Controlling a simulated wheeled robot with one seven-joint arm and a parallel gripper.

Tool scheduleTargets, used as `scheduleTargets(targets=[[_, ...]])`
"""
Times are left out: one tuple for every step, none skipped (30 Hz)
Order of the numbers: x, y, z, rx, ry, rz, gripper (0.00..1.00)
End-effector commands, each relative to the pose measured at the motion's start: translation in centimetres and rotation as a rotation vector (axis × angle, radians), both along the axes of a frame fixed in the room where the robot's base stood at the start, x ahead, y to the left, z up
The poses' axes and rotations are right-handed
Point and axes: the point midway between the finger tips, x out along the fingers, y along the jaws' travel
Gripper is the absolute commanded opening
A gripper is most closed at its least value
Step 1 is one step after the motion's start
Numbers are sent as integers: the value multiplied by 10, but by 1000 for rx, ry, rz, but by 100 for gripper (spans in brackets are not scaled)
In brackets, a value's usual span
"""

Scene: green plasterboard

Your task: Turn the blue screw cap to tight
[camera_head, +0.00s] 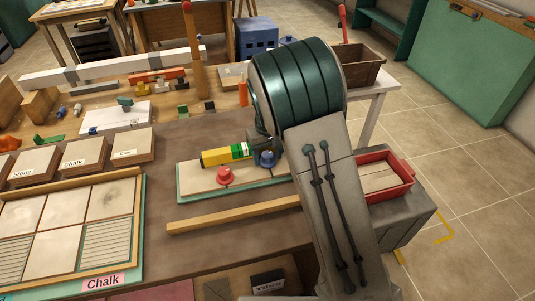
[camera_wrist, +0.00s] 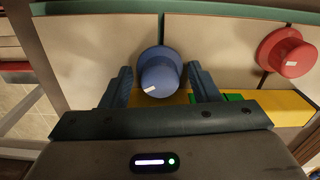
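The blue screw cap (camera_head: 267,158) sits on a pale board with a green edge (camera_head: 190,196), near the board's right part. In the wrist view the blue cap (camera_wrist: 160,76) shows a short white mark on its top, toward the lower left. My gripper (camera_wrist: 160,69) has one finger on each side of the cap, with a visible gap on both sides. In the head view my gripper (camera_head: 264,147) is right at the cap, and my arm hides part of the board.
A red cap (camera_head: 225,176) with a white mark stands on the same board. A yellow bar with green bands (camera_head: 220,157) lies close behind the caps. A wooden strip (camera_head: 230,215) lies in front. A red tray (camera_head: 398,170) stands to the right.

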Motion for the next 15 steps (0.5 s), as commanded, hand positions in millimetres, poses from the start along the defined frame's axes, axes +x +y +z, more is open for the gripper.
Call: scheduleTargets(targets=[[0,0,0,0,0,0,44],[0,0,0,0,0,0,36],[0,0,0,0,0,0,25],[0,0,0,0,0,0,16],[0,0,0,0,0,0,11],[0,0,0,0,0,0,11],[0,0,0,0,0,0,11],[0,0,0,0,0,0,11],[0,0,0,0,0,-2,11],[0,0,0,0,0,-3,11],[0,0,0,0,0,-6,11],[0,0,0,0,0,-12,11],[0,0,0,0,0,-19,11],[0,0,0,1,0,-28,11],[0,0,1,1,0,-41,11]])
